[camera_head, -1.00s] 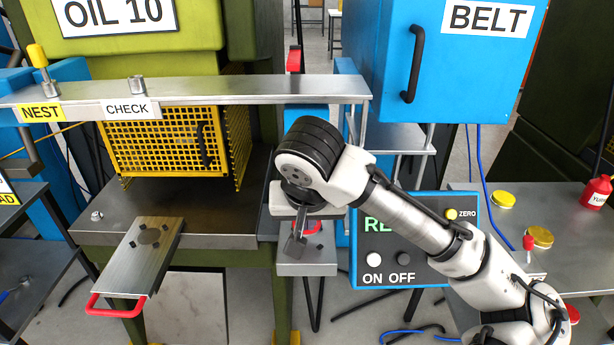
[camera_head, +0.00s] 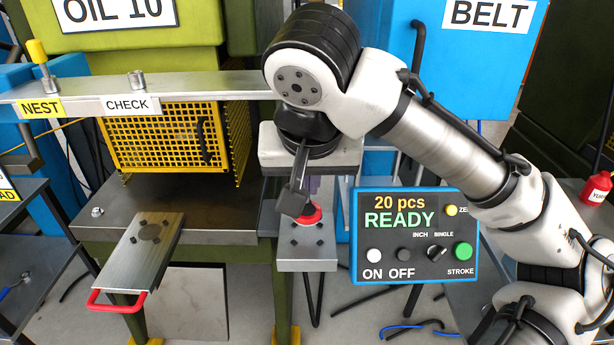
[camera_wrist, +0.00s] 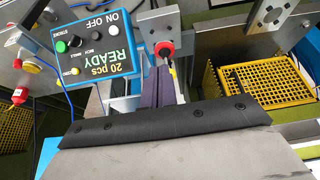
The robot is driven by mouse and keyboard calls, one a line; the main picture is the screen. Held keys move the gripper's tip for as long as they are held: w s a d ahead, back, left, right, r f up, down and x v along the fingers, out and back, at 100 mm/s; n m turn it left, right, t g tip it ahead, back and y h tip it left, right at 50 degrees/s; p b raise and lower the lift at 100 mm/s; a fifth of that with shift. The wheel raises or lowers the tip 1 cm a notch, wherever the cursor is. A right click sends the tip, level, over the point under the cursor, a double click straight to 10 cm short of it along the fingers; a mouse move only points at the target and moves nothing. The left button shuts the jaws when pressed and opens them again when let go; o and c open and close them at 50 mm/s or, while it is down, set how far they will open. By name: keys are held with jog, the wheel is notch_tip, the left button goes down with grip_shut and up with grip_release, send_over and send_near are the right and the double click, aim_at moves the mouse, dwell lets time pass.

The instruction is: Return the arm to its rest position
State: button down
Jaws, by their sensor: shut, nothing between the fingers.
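My arm reaches in from the right in the head view, with my gripper (camera_head: 313,188) hanging downward over a small grey stand (camera_head: 308,262). Its fingers are partly hidden behind a dark block on my wrist. In the wrist view my gripper (camera_wrist: 158,88) shows as two narrow purple-grey fingers, closed together and empty. A red button (camera_head: 312,214) on the stand lies just below the fingers in the head view. It also shows past the fingertips in the wrist view (camera_wrist: 163,48). I cannot tell the exact gap between them.
The control panel (camera_head: 415,268) right of the stand reads "20 pcs READY". A grey rail (camera_head: 200,88) crosses behind my gripper. A yellow mesh guard (camera_head: 150,140) and a plate with a red handle (camera_head: 150,250) are at left. A blue BELT cabinet (camera_head: 465,75) stands behind my arm.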

jog(key=shift+s+r, duration=0.35)
jog(key=shift+r, duration=0.3)
